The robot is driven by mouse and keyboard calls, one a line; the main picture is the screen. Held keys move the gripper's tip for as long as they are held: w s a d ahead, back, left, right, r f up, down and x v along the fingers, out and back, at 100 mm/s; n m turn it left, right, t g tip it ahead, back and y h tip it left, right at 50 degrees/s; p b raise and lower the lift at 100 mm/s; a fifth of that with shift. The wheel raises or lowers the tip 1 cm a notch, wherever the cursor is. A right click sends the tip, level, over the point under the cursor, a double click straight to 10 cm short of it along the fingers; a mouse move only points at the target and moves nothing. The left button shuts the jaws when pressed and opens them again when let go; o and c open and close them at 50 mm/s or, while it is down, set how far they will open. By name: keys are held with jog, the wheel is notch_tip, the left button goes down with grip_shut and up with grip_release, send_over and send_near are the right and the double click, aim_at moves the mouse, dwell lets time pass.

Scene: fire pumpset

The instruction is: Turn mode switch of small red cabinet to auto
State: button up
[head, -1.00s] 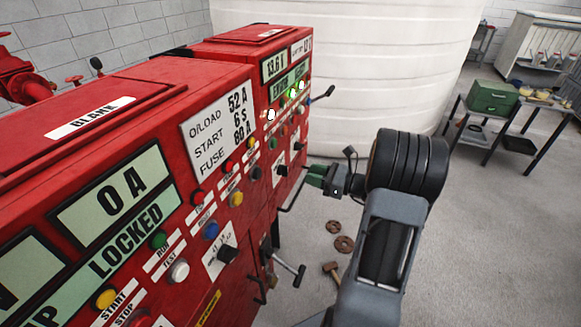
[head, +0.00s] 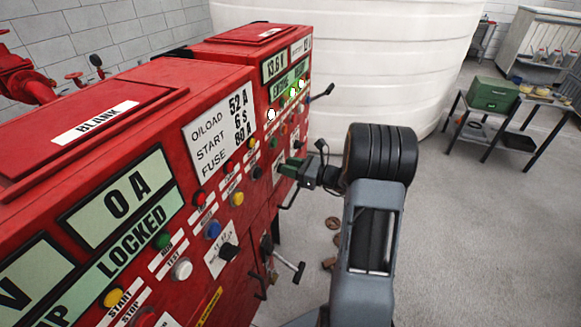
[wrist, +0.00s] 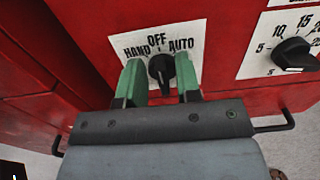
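The mode switch (wrist: 160,69) is a black knob on a white plate marked HAND, OFF and AUTO (wrist: 182,44) in the wrist view. Its pointer is up, at OFF. My gripper (wrist: 160,80) is open, with one green finger on each side of the knob. I cannot tell whether either finger touches it. In the head view my gripper (head: 292,167) is at the front of the small red cabinet (head: 297,90), and it hides the switch there.
A second black rotary knob (wrist: 295,54) with a numbered dial is to the right in the wrist view. A larger red cabinet (head: 130,200) stands nearer on the left. A black table with a green toolbox (head: 493,94) is at the right, with clear floor before it.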

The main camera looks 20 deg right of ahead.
grip_shut()
jog(key=shift+r, duration=0.1)
jog(key=m+p, duration=0.1)
jog(key=p, duration=0.1)
jog(key=m+p, duration=0.1)
jog(key=m, duration=0.1)
jog(key=shift+w+d+r+m+p, duration=0.1)
jog(key=shift+w+d+m+p, duration=0.1)
jog(key=shift+m+p, duration=0.15)
jog(key=m+p, duration=0.3)
jog(key=shift+w+d+f+m, duration=0.1)
jog(key=shift+d+f+m, duration=0.1)
jog(key=shift+m, duration=0.05)
jog(key=shift+w+f+m+p, duration=0.1)
jog(key=shift+f+m+p, duration=0.1)
jog(key=shift+m+p, duration=0.5)
jog(key=shift+m, duration=0.3)
